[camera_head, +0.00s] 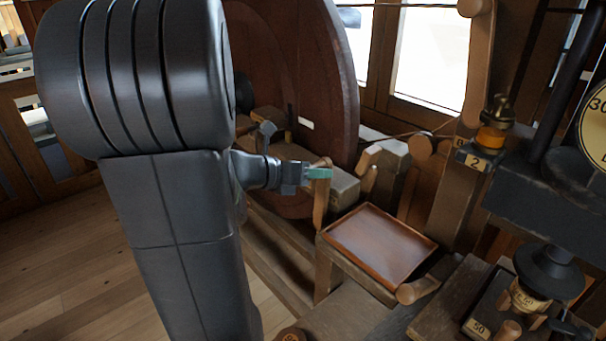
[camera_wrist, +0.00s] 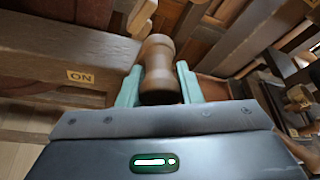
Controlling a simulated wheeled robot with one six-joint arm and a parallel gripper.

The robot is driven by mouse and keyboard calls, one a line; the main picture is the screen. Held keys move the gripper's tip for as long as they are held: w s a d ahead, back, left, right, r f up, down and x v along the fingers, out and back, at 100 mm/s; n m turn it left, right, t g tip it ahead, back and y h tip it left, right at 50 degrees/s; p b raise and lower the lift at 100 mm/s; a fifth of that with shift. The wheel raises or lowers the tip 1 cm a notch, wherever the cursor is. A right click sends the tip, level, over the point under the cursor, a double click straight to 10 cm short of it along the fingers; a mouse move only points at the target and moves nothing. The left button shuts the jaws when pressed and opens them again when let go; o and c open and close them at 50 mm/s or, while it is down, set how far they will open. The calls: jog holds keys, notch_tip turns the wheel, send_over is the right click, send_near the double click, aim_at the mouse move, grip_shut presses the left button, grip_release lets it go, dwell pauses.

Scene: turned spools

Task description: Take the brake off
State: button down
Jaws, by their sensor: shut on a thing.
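The brake lever (camera_head: 320,206) is a turned wooden handle standing beside the big wheel. In the wrist view its rounded knob (camera_wrist: 157,62) sits between my two green fingertips. My gripper (camera_head: 320,172) is shut on the top of this lever, with a finger on either side of it. An "ON" label (camera_wrist: 81,77) is fixed to a thick wooden beam (camera_wrist: 40,50) to the left of the lever in the wrist view. The lower end of the lever is hidden, and I see no "OFF" label.
The large brown wheel (camera_head: 338,85) stands behind my gripper. A shallow wooden tray (camera_head: 380,244) lies to the right, apparently empty. A post labelled "2" (camera_head: 478,161) and a dark machine with a dial (camera_head: 597,125) stand further right. My arm hides much of the left.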

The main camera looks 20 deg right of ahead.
jog(key=shift+s+d+f+m+t+y+b, duration=0.1)
jog(key=shift+s+d+f+m+t+b, duration=0.2)
jog(key=shift+s+b, duration=0.5)
jog(key=shift+s+d+f+m+t+y+b, duration=0.2)
jog(key=shift+s+m+b, duration=0.25)
jog(key=shift+s+b, duration=0.3)
jog(key=shift+s+d+f+m+t+b, duration=0.3)
jog(key=shift+s+b, duration=0.3)
jog(key=shift+s, duration=0.35)
jog(key=c, duration=1)
grip_release()
jog(key=shift+s+d, duration=0.1)
jog(key=shift+d, duration=0.05)
jog(key=shift+c, duration=0.2)
jog(key=shift+r, duration=0.15)
jog(key=p+v, duration=0.2)
jog(key=v, duration=1.1)
jog(key=shift+a+p, duration=0.35)
jog(key=shift+r, duration=0.15)
